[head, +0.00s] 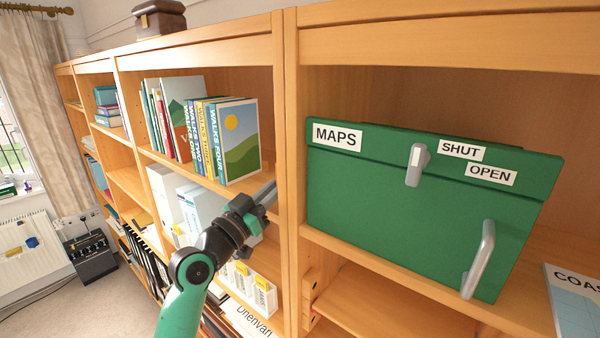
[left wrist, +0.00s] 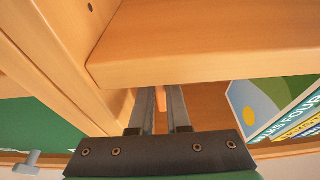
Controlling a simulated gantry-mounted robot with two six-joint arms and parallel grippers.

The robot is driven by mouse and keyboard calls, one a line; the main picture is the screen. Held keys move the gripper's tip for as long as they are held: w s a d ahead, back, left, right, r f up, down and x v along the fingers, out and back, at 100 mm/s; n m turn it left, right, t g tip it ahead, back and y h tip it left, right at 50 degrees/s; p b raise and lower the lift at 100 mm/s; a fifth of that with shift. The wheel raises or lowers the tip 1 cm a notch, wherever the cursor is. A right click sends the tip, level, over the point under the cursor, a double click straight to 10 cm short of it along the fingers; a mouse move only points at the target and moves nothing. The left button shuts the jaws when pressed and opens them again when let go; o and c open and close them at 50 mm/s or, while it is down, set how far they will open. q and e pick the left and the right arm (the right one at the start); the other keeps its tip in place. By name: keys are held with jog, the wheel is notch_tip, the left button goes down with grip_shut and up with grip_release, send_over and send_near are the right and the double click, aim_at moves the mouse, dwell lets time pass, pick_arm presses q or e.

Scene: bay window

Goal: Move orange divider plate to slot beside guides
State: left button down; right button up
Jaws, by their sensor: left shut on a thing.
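My left gripper (head: 268,193) is in front of the middle bay, just right of and below the row of walking guides (head: 225,140). In the left wrist view its fingers (left wrist: 160,108) are shut on a narrow orange strip (left wrist: 161,97), which looks like the edge of the orange divider plate. The rest of the plate is hidden or blends with the wood. The guides stand upright on the shelf; the last one, with a sun and green hill, also shows at the right of the left wrist view (left wrist: 270,110). My right gripper is not in view.
A wooden upright (head: 289,170) stands right beside the gripper. A green MAPS box (head: 400,200) with a handle fills the bay to the right. White box files (head: 165,195) and small labelled boxes (head: 262,297) stand on shelves below. Shelf edges lie close around the fingers.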

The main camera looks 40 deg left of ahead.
pick_arm(q)
jog(key=shift+s, duration=0.7)
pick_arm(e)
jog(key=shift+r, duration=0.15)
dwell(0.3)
pick_arm(q)
jog(key=s+p, duration=0.1)
jog(key=s, duration=0.2)
jog(key=shift+s, duration=0.2)
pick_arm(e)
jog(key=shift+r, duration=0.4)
pick_arm(q)
jog(key=shift+a, duration=0.1)
